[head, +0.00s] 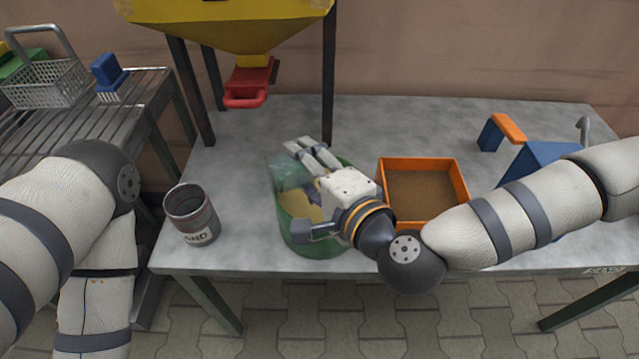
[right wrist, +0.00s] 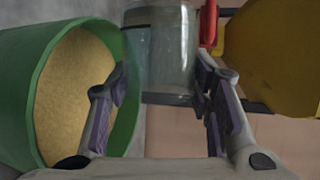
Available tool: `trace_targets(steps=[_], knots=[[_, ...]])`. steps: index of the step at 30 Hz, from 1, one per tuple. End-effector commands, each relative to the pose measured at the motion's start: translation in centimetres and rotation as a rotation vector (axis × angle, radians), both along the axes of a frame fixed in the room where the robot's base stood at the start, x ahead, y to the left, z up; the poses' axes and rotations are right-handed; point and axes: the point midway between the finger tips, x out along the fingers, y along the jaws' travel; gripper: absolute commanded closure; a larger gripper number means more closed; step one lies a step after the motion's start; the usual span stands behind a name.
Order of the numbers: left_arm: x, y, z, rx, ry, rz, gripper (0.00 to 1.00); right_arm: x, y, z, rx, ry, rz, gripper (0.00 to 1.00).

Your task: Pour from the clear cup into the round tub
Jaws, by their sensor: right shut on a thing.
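The round tub (head: 300,240) is green and stands on the grey table. Yellow sand shows inside it, and it fills the left of the right wrist view (right wrist: 125,135). My right gripper (head: 312,190) is over the tub and shut on the clear cup (head: 288,173). In the right wrist view the cup (right wrist: 160,60) is see-through, beyond the fingers and beside the tub's rim. It looks tipped on its side; I cannot tell whether anything is in it. My left gripper is out of view; only my left arm shows.
A grey can with a "SAND" label (head: 190,215) stands left of the tub. An orange tray (head: 425,163) of brown material is right of it. A yellow hopper (head: 230,25) with a red outlet (head: 250,85) stands behind.

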Motion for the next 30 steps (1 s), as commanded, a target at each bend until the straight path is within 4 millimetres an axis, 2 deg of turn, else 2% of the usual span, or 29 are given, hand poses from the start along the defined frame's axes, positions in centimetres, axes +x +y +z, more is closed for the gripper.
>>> trace_targets(steps=[30], knots=[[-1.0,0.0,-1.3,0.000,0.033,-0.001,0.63,0.1,-0.4,0.0,0.132,0.037,-0.001,0.77]])
